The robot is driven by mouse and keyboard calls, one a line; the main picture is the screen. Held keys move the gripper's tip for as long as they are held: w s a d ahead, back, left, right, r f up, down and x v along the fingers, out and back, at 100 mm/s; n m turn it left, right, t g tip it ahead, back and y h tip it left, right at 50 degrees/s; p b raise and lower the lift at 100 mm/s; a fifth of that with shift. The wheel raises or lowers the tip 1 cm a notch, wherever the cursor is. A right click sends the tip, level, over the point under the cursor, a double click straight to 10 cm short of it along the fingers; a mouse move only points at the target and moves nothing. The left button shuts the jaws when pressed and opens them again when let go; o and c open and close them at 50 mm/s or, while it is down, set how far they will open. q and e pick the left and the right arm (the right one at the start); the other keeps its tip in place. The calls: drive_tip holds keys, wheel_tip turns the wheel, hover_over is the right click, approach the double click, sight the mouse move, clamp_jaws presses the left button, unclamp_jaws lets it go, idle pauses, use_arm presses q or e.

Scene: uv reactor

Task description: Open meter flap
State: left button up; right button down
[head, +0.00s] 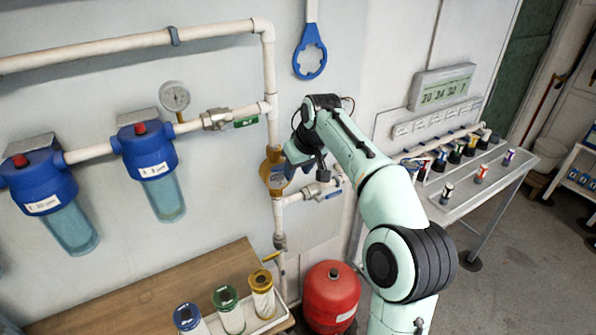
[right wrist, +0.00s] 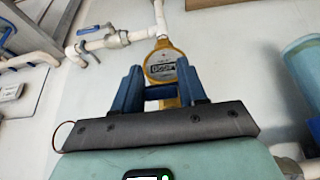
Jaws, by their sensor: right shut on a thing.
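The round brass-yellow meter (head: 273,172) sits on the vertical white pipe on the wall. In the right wrist view the meter (right wrist: 163,54) faces me, and its dial with a row of digits is uncovered. A blue piece, which looks like the meter flap (right wrist: 160,92), stands out below the dial, between the blue fingers of my right gripper (right wrist: 160,80). The right gripper is shut on it. In the head view the right gripper (head: 291,168) is right at the meter and hides part of it and most of the flap. My left gripper is not in view.
A valve (head: 318,190) and side pipe lie just right of the meter. A pressure gauge (head: 174,97) and blue filter housings (head: 145,150) are to the left. A red tank (head: 331,295) and a wooden bench (head: 150,300) with cartridges stand below.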

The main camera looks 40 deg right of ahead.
drive_tip(key=shift+f+g, duration=0.15)
drive_tip(key=shift+g, duration=0.25)
drive_tip(key=c, duration=0.8)
unclamp_jaws()
drive_tip(key=shift+o, duration=0.2)
drive_tip(key=shift+r, duration=0.2)
drive_tip(key=shift+r, duration=0.25)
drive_tip(key=v, duration=1.2)
drive_tip(key=shift+s+r, duration=0.25)
drive_tip(key=shift+s, duration=0.05)
